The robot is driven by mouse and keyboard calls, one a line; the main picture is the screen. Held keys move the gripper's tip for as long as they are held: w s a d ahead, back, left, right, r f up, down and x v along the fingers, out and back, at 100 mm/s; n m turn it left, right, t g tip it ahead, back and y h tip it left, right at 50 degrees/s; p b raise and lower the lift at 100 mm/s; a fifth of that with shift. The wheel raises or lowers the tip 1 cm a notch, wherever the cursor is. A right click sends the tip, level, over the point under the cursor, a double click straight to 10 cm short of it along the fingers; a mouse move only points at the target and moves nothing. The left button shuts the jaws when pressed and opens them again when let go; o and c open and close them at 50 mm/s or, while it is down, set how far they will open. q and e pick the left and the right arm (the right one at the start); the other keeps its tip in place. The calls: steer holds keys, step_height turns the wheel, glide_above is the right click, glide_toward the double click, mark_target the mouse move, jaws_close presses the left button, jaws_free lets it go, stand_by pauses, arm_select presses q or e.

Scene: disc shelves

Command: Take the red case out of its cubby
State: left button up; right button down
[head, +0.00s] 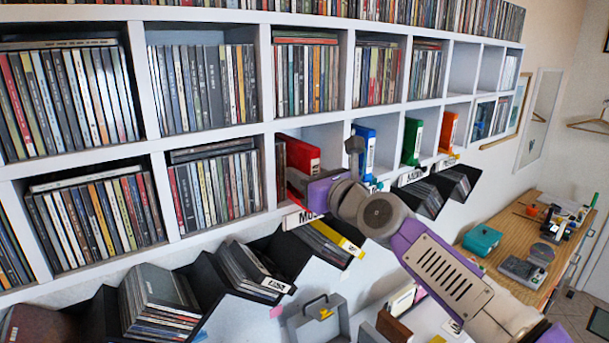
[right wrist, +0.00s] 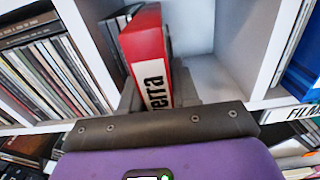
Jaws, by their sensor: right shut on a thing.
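The red case (head: 299,156) stands upright in its white cubby in the head view, close to some dark disc cases at the cubby's left side. My right gripper (right wrist: 158,98) is shut on the lower front part of the red case. In the head view my right gripper (head: 302,190) hides the case's lower part. My left gripper is not in view.
A blue case (head: 364,146), a green case (head: 412,141) and an orange case (head: 447,131) stand in cubbies to the right. Black sloping disc bins (head: 222,283) project below the shelf. A wooden desk (head: 505,232) stands at the right.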

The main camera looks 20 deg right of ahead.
steer(key=shift+s+r+p, duration=0.15)
steer(key=shift+r+p, duration=0.1)
steer(key=shift+p, duration=0.05)
steer(key=shift+b+v, duration=0.55)
steer(key=shift+v, duration=0.85)
steer(key=b+v, duration=0.2)
steer(key=v, duration=1.2)
stand_by(0.4)
